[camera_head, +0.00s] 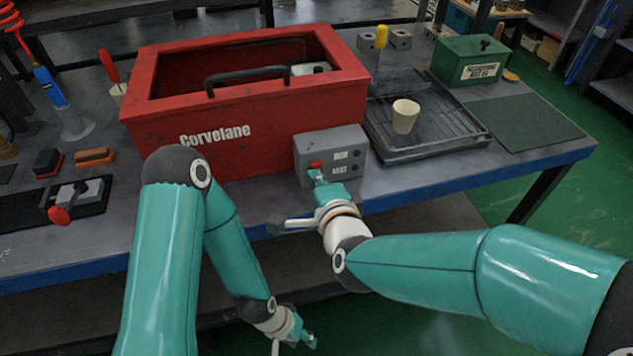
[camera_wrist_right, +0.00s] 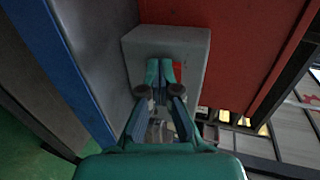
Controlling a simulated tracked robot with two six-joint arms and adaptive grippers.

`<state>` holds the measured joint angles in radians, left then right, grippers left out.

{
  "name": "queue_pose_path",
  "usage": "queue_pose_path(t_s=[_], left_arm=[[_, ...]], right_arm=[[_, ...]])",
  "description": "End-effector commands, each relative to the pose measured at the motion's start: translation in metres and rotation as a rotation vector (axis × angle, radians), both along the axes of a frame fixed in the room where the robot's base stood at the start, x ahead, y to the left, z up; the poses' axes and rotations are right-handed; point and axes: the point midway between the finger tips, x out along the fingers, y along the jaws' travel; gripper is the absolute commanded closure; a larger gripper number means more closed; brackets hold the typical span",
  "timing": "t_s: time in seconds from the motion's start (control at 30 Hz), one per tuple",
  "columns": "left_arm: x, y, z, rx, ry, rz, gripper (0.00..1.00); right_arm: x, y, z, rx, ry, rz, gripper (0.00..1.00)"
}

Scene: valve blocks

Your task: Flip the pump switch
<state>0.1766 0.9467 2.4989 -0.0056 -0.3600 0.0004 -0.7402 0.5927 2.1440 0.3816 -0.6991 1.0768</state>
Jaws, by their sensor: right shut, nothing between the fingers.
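A grey switch box (camera_head: 345,150) stands against the front of the red Corvelane tank. Its red switch (camera_head: 315,165) is on the left of the front face. My right gripper (camera_head: 317,177) is shut and empty, its tips right at the switch. Contact cannot be told. In the right wrist view, the shut fingertips (camera_wrist_right: 160,72) lie over the grey box (camera_wrist_right: 190,42), and part of the red switch (camera_wrist_right: 177,69) shows beside them. The tips hide the rest. My left gripper (camera_head: 308,340) hangs low in front of the bench, far from the box; its opening is unclear.
The red tank (camera_head: 270,125) with a black handle fills the bench behind. A black tray (camera_head: 455,135) holding a pale cup (camera_head: 405,116) lies right of the box. A red-handled valve (camera_head: 75,200) is at the left. The bench's blue front edge (camera_head: 480,182) runs below.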

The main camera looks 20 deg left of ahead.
Motion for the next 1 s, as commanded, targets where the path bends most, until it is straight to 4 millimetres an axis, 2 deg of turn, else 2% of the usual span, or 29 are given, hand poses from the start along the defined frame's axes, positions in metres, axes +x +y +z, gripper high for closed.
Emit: queue_pose_path(t_s=[0.27, 0.37, 0.7, 0.83, 1.0], left_arm=[[0.000, 0.000, -0.012, 0.000, 0.000, 0.000, 0.60], [0.000, 0.000, -0.020, 0.000, 0.000, 0.000, 0.60], [0.000, 0.000, -0.021, 0.000, 0.000, 0.000, 0.60], [0.000, 0.000, -0.021, 0.000, 0.000, 0.000, 0.60], [0.000, 0.000, -0.021, 0.000, 0.000, 0.000, 0.60]], right_arm=[[-0.013, -0.009, 0.000, 0.001, -0.002, 0.004, 1.00], [-0.024, -0.018, 0.002, 0.001, -0.002, 0.009, 1.00], [-0.083, -0.056, 0.017, 0.001, -0.002, 0.014, 1.00], [-0.098, -0.065, 0.020, 0.000, -0.001, 0.016, 1.00], [-0.106, -0.071, 0.021, 0.001, 0.000, 0.016, 1.00]])
